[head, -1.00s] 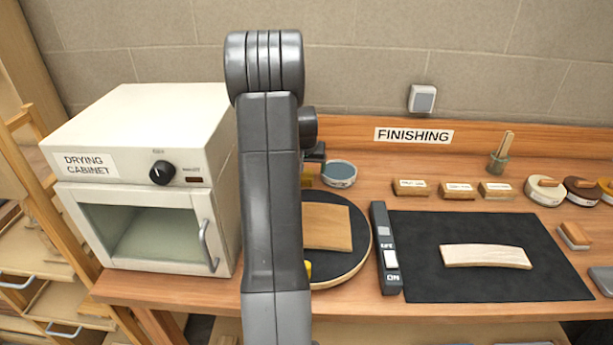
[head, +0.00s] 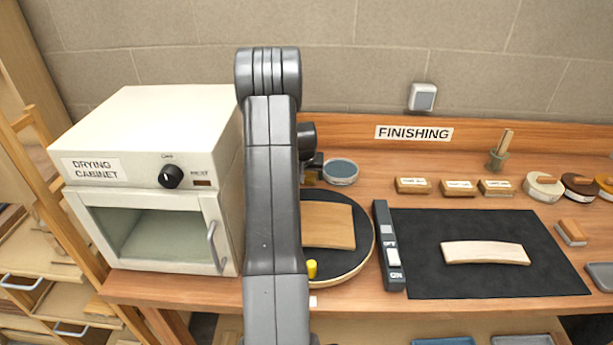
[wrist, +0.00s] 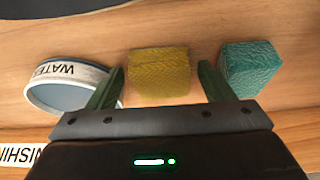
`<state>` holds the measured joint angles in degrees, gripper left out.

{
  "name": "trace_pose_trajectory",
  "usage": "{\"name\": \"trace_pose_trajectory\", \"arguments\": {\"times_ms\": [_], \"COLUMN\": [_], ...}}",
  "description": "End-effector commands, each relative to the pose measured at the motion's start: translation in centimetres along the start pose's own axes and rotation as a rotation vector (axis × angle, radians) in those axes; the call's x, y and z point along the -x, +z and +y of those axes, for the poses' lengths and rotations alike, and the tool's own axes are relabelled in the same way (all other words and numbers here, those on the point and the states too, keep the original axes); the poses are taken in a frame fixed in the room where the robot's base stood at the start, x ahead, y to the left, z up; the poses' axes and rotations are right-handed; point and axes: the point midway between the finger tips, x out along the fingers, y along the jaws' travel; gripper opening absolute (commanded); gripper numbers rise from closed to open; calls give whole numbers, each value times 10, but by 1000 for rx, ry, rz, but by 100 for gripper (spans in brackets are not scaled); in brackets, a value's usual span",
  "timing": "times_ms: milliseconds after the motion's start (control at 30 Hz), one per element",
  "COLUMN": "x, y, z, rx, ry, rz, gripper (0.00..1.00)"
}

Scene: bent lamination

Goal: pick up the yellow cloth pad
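The yellow cloth pad (wrist: 160,75) lies on the wooden bench top in the wrist view, a textured block seen past the fingertips. My gripper (wrist: 162,78) is open, with one green finger to the left of the pad and one to the right. Gaps show on both sides, and nothing is held. I cannot tell whether the fingertips are down at the pad's height. In the head view my arm hides most of the area around the pad and the gripper.
A teal pad (wrist: 250,68) lies just right of the right finger. A bowl marked WATER (wrist: 68,88) stands close to the left finger; it also shows in the head view (head: 341,172). A round board (head: 362,240), a black mat (head: 450,285) and the drying cabinet (head: 145,125) are nearby.

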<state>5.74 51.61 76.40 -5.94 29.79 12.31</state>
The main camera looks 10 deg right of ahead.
Motion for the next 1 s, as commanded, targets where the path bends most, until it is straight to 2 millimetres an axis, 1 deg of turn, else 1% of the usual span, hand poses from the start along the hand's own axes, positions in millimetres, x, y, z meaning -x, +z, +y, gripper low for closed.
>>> {"name": "trace_pose_trajectory", "arguments": {"times_ms": [33, 100, 200, 433, 567, 667, 900, 1000], "x": [0, 0, 0, 1, 9, 23, 68, 81], "y": [0, 0, 0, 0, -4, -10, -28, -34], "z": [0, 0, 0, 0, 0, 0, 0, 0], "rx": [0, 0, 0, 0, 0, 0, 0, 0], "ry": [0, 0, 0, 0, 0, 0, -1, -1], "rz": [0, 0, 0, 0, 3, 5, 4, 3], "gripper": [64, 50, 34, 34, 34, 34, 34, 34]}}
